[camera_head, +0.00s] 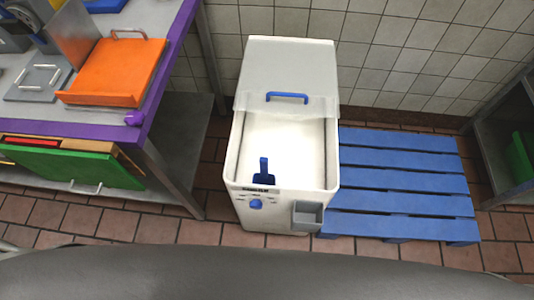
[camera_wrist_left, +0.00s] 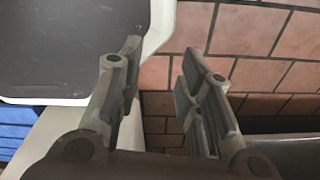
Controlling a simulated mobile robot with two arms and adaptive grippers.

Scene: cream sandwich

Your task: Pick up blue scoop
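The blue scoop (camera_head: 264,173) stands with its handle up in the white bin (camera_head: 233,150), near the bin's front wall. Its lower part rests on or in the pale contents; how deep it sits is not clear. My left gripper (camera_wrist_left: 160,48) shows only in the left wrist view. Its two fingers are apart with nothing between them, above brown floor tiles. The scoop does not show in that view. Neither gripper shows in the head view, and my right gripper is in no view.
The bin's lid (camera_head: 287,98) with a blue handle is at the back. A small grey box (camera_head: 308,216) hangs on the bin's front. A blue pallet (camera_head: 400,185) lies right of the bin. A purple-edged table (camera_head: 150,90) holding an orange board (camera_head: 113,72) stands left.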

